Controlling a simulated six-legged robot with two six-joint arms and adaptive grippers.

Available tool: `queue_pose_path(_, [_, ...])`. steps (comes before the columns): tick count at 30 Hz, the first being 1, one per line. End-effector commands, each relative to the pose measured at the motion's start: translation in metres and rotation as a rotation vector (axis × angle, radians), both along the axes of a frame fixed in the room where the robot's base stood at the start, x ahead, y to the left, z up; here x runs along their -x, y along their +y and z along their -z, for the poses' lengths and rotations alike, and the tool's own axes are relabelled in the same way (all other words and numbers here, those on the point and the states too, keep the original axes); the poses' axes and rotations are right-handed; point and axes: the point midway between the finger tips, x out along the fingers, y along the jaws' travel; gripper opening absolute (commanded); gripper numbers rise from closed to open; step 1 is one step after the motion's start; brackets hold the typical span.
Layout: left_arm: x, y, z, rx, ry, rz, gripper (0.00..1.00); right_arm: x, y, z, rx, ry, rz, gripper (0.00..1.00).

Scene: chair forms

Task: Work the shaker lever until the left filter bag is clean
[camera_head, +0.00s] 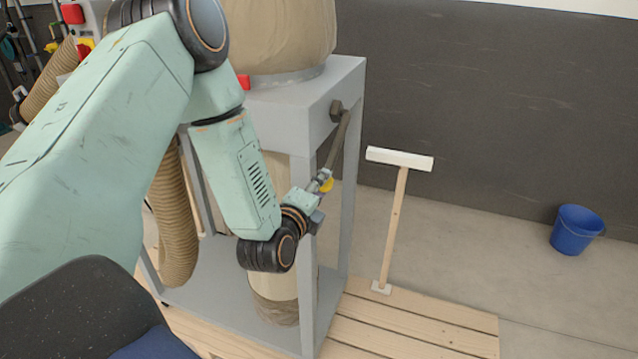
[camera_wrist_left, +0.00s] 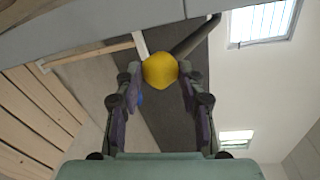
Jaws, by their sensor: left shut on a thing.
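The shaker lever (camera_head: 338,140) is a dark rod that hangs from a pivot on the side of the grey dust-collector frame (camera_head: 345,80), leaning down to the left. Its yellow knob (camera_head: 327,184) is at the lower end. My left gripper (camera_head: 321,185) is shut on this knob. In the left wrist view the yellow knob (camera_wrist_left: 160,70) sits between the fingertips, with the rod (camera_wrist_left: 195,38) running behind it. A tan cloth filter bag (camera_head: 280,35) stands on top of the frame, its upper part cut off. I cannot tell how clean it is. My right gripper is not in view.
A ribbed tan hose (camera_head: 178,230) hangs left of my forearm. A tan lower bag (camera_head: 275,300) is inside the frame. A blue bucket (camera_head: 576,230) sits on open floor farther right.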

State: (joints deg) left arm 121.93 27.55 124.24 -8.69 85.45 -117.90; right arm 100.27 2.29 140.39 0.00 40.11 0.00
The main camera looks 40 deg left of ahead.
Motion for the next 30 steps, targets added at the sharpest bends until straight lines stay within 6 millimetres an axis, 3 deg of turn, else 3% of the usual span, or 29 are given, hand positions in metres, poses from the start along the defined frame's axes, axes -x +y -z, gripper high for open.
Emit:
queue_pose_path(1, [-0.006, 0.002, -0.013, -0.012, -0.035, 0.000, 0.00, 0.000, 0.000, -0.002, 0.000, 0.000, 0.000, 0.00])
queue_pose_path(11, [-0.007, 0.002, -0.012, -0.012, -0.035, 0.001, 0.00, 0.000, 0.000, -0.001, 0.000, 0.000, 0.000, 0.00])
queue_pose_path(12, [-0.007, 0.001, -0.012, -0.012, -0.035, 0.001, 0.42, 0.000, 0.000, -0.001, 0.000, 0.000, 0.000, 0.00])
queue_pose_path(18, [-0.006, 0.001, -0.010, -0.010, -0.030, -0.001, 0.59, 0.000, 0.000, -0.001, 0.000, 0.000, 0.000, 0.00])
queue_pose_path(30, [0.004, 0.000, -0.007, -0.006, -0.020, -0.002, 0.60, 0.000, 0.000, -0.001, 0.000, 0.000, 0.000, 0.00])
